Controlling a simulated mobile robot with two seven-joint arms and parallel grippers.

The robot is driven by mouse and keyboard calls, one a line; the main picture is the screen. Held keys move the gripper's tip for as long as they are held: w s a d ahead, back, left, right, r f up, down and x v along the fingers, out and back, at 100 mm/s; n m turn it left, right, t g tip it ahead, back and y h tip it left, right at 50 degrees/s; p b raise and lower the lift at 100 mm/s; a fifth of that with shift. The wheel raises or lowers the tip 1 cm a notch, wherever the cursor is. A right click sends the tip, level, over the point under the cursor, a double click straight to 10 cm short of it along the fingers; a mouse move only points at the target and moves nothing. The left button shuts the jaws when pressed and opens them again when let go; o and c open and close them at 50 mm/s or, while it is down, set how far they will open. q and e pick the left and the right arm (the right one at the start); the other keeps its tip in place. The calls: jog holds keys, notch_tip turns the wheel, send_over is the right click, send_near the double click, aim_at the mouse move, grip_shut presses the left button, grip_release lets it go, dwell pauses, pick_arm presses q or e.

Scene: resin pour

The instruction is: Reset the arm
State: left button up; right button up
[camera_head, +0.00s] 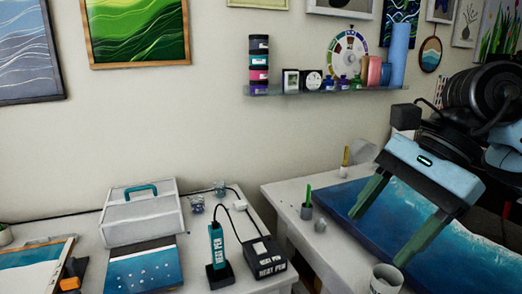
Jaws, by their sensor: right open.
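My right gripper (378,238) is at the right, its arm coming in from the right edge. It has a pale blue body and two dark green fingers set wide apart, with nothing between them. The fingers point down and to the left over a blue ocean-style resin panel (462,262) on the right-hand table. I cannot tell whether the fingertips touch the panel. My body and arm hide part of the panel's far side. My left gripper is not in view.
A white cup (385,280) stands near the fingers. A grey pot (307,212) with a green stick is left of the panel. The left table holds a heat pen (216,245), its black box (258,258) and a white toolbox (140,215). A gap separates the tables. A loaded shelf (320,92) hangs above.

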jog(key=a+f+m+g+y, duration=0.6)
jog(key=a+m+y, duration=0.2)
jog(key=a+y, duration=0.45)
jog(key=w+d+f+n+t+h+b, duration=0.1)
jog(key=w+d+f+n+t+h, duration=0.15)
jog(key=f+n+t, duration=0.75)
jog(key=w+d+f+n+t+h, duration=0.2)
jog(key=d+f+n+t+h, duration=0.2)
jog(key=f+n+t, duration=0.65)
jog(key=w+d+f+n+t+h+b, duration=0.1)
jog(key=w+d+f+n+t+h, duration=0.2)
jog(key=f+n, duration=0.75)
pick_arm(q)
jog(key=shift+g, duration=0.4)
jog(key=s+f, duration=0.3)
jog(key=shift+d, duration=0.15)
pick_arm(e)
jog(key=s+d+f+m+g+h, duration=0.3)
jog(key=s+f+m+g, duration=0.1)
jog(key=s+f, duration=0.6)
jog(key=s+d+f+m+g+h, duration=0.4)
jog(key=s+f, duration=0.7)
jog(key=s, duration=0.3)
jog(key=shift+s+f, duration=0.15)
jog(key=shift+f, duration=0.15)
